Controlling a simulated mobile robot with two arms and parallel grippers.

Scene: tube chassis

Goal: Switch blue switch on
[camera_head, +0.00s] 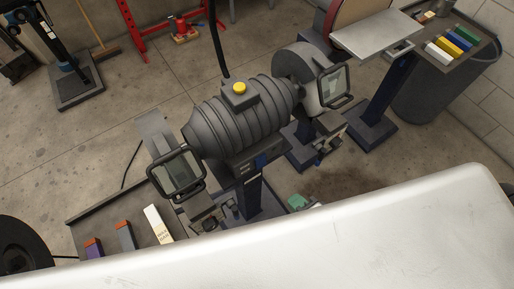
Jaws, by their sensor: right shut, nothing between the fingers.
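I cannot tell the switch's position at this size. My right gripper is shut and empty, but its outline is hard to make out; a large pale surface covers the foreground. No gripper shows touching the switch. My left gripper is not in view.
The pale, scratched surface (380,235) fills the lower part of the view. Clear shields (176,173) and tool rests flank the grinder. A tray (83,211) with several coloured blocks is at lower left. A belt sander (375,35) and a barrel (440,90) stand at right.

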